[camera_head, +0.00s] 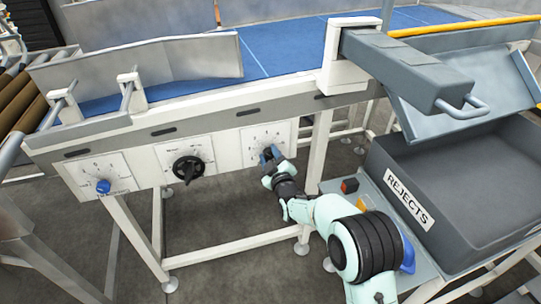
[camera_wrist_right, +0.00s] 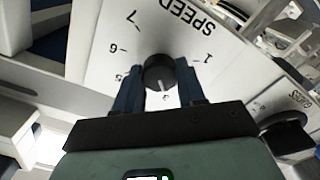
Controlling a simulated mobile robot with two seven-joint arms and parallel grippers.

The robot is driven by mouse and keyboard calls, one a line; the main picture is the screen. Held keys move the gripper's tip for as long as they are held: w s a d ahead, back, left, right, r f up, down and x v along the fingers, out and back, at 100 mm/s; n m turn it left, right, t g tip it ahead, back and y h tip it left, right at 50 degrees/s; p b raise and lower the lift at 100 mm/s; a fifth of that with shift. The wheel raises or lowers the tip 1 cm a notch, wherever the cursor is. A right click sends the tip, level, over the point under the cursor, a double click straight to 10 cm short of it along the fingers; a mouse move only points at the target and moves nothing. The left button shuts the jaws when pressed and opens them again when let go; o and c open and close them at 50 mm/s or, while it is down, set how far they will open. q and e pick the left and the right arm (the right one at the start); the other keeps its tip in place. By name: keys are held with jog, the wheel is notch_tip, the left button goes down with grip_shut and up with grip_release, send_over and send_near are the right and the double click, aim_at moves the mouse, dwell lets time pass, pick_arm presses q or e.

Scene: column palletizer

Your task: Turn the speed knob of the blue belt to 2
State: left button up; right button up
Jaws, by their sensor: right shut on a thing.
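The blue belt (camera_head: 285,62) runs along the top of the white conveyor frame. The rightmost dial plate (camera_head: 254,137) on its front carries the speed knob. In the wrist view the plate reads SPEED (camera_wrist_right: 190,14), upside down, and the dark round knob (camera_wrist_right: 159,74) sits between my fingers. My right gripper (camera_head: 268,155) is shut on the knob, one finger each side; it also shows in the wrist view (camera_wrist_right: 160,92). The knob's pale pointer line faces down toward a digit that I cannot read surely. The 1, 5, 6 and 7 marks are visible. My left gripper is out of view.
A black knob (camera_head: 187,168) and a blue knob (camera_head: 103,187) sit on plates to the left. The grey REJECTS bin (camera_head: 459,192) stands at the right, close to my right arm.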

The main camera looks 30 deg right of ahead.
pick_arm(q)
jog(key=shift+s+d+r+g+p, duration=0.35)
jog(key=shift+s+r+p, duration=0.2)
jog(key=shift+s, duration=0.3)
pick_arm(e)
jog(key=shift+n, duration=2.3)
jog(key=o, duration=1.1)
jog(key=shift+c, duration=0.2)
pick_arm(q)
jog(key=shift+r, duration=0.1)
pick_arm(e)
jog(key=shift+s, duration=0.1)
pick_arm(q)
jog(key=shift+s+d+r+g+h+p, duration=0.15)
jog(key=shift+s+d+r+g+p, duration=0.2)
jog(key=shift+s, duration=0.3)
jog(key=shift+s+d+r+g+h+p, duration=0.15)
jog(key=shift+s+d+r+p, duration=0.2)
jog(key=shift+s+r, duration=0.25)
pick_arm(e)
jog(key=v, duration=1.3)
jog(key=shift+s, duration=0.1)
